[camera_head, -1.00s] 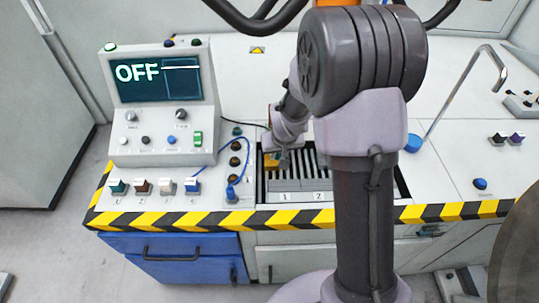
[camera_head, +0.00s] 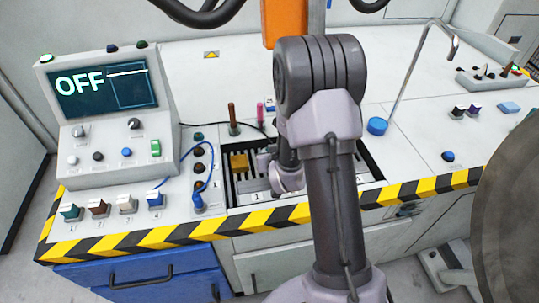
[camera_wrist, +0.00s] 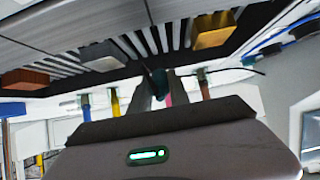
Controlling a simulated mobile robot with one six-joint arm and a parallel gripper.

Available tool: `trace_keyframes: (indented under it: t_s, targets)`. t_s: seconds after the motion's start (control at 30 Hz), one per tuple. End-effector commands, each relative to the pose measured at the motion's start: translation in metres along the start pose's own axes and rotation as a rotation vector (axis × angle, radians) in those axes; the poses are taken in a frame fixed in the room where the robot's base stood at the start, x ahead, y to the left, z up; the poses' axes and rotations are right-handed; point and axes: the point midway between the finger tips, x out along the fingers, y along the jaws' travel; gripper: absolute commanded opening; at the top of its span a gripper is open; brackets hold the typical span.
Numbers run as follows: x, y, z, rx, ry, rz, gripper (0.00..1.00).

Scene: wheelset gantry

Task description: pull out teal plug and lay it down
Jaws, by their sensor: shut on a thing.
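A small teal piece, which looks like the teal plug (camera_wrist: 157,80), sits between the fingertips of my gripper (camera_wrist: 158,88) in the wrist view. The fingers are shut on it, and the slatted bay (camera_wrist: 165,35) shows beyond. In the head view my arm hides the fingertips and the piece; my wrist is over the slatted bay (camera_head: 232,200), right of a yellow block. A dark teal-green socket (camera_head: 198,137) tops the column of sockets beside the console. I cannot tell whether the piece touches anything.
The yellow block (camera_head: 239,162) lies on the slats. Brown (camera_head: 233,118) and pink (camera_head: 261,116) upright handles stand behind the bay. A blue plug with a cable (camera_head: 198,202) stands left of it. The bench top behind is mostly clear. A large dark disc (camera_head: 510,220) is at right.

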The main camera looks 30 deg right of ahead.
Motion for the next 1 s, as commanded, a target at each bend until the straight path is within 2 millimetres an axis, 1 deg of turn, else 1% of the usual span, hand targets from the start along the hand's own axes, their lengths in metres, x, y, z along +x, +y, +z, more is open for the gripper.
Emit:
trace_keyframes:
  t_s: [0.03,0.2,0.43,0.63,0.9,0.93,1.0]
  targets:
    - [0.005,0.0,0.009,0.0,-0.003,0.0,0.0]
    - [0.017,0.0,0.025,0.001,-0.004,0.0,0.0]
    - [0.028,0.0,0.041,-0.001,-0.004,0.0,0.0]
    - [0.033,0.0,0.048,0.0,-0.003,0.0,0.0]
    - [0.033,0.0,0.048,0.0,-0.002,0.0,0.0]
    - [0.033,0.0,0.048,0.0,-0.002,0.0,0.26]
    - [0.033,0.0,0.048,0.0,-0.002,0.0,0.4]
